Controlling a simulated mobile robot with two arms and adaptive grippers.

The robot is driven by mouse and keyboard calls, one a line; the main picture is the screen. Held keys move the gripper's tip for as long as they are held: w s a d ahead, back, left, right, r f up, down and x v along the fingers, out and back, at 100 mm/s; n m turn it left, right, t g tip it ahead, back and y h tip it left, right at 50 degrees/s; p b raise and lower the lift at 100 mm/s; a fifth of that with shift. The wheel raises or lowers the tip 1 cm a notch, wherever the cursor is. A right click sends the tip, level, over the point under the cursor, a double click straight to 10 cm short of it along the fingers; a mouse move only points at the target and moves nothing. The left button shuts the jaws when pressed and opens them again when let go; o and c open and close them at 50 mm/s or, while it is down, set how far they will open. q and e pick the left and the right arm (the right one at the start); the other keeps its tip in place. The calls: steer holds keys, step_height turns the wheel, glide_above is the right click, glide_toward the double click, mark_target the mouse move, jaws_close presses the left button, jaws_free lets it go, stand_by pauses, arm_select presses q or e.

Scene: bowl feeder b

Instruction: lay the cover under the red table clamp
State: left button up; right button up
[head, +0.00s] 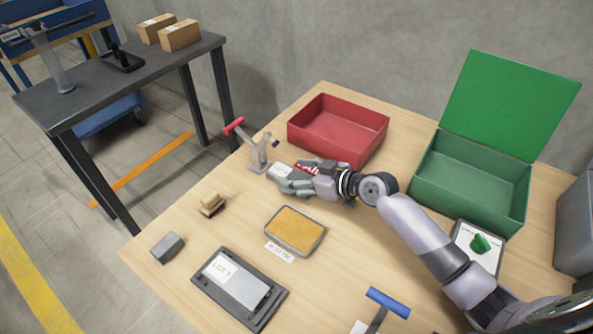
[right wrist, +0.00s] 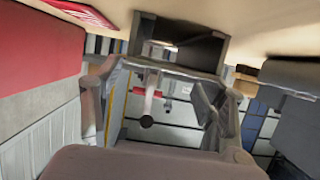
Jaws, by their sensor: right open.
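The red table clamp (head: 256,155), with its red handle (head: 233,125), stands at the table's far left edge. Its red handle also shows in the right wrist view (right wrist: 152,92). A pale labelled piece (head: 280,171), which may be the cover, is beside the clamp's foot, at my right gripper (head: 286,181). In the right wrist view a dark grey block (right wrist: 200,50) is near the open fingers; I cannot tell if they touch it. A grey plate labelled LOT 3 (head: 246,290) lies on a dark base (head: 217,294) at the front. My left gripper is out of view.
A red bin (head: 322,146) is behind my right gripper, with a red sign (head: 307,168) before it. An open green box (head: 470,205) stands right. A yellow-topped tin (head: 296,229), a brush (head: 212,204), a grey block (head: 167,247) and a blue-handled clamp (head: 388,302) are nearer.

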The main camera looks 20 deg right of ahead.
steer(key=v, duration=1)
steer(key=shift+s+r+p, duration=0.1)
steer(key=shift+s+p, duration=0.1)
steer(key=shift+p, duration=0.2)
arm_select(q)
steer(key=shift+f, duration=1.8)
arm_select(e)
steer(key=shift+v, duration=0.9)
steer(key=shift+w+r, duration=0.15)
